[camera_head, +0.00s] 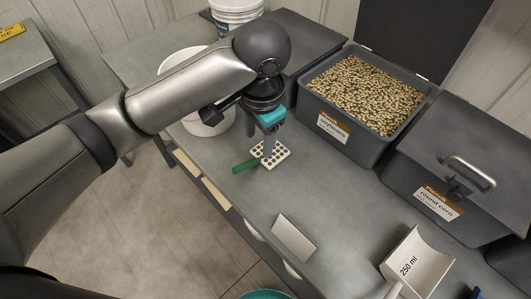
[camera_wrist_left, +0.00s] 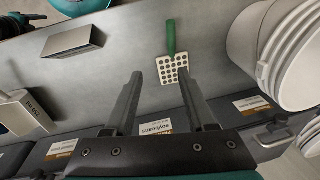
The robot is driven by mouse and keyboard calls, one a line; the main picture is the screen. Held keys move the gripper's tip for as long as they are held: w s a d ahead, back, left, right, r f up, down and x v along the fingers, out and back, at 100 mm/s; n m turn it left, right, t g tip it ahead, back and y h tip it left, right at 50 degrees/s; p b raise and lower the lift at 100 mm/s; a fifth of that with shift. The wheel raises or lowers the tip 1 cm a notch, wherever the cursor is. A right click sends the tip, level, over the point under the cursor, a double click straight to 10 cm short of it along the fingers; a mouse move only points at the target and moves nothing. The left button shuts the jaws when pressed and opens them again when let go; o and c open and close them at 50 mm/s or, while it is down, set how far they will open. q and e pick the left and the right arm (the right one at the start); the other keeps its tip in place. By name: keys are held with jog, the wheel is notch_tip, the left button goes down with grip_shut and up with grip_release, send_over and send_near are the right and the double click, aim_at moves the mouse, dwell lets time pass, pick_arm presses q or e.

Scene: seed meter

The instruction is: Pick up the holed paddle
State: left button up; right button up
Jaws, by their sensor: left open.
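The holed paddle (camera_head: 277,154) is a white plate with several dark holes and a green handle (camera_head: 246,166). It lies flat on the grey bench, its handle pointing left toward the front edge. In the left wrist view the holed plate (camera_wrist_left: 171,69) shows beyond the fingers, handle upward. My left gripper (camera_head: 262,140) is open above the paddle, pointing down. In the left wrist view its fingers (camera_wrist_left: 160,76) are spread, with nothing between them gripped; the right fingertip overlaps the plate's edge in the picture. My right gripper is not in view.
An open bin of soybeans (camera_head: 363,95) and a lidded round corn bin (camera_head: 455,160) stand along the back. A white bucket (camera_head: 207,125) stands left of the paddle. A small grey-white block (camera_head: 294,238) and a 250 ml scoop (camera_head: 421,262) lie right. Bench between is clear.

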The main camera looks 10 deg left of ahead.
aim_at(248, 163)
pick_arm(q)
jog(key=shift+y, duration=0.3)
jog(key=w+a+f+b, duration=0.1)
jog(key=f, duration=0.3)
jog(key=a+f+b, duration=0.1)
jog(key=f, duration=0.4)
jog(key=w+a+f+b, duration=0.1)
jog(key=f+b, duration=0.1)
jog(key=f, duration=0.2)
jog(key=shift+w+a+f, duration=0.2)
jog(key=shift+w+f, duration=0.15)
jog(key=shift+f, duration=0.05)
jog(key=shift+c, duration=0.3)
grip_shut()
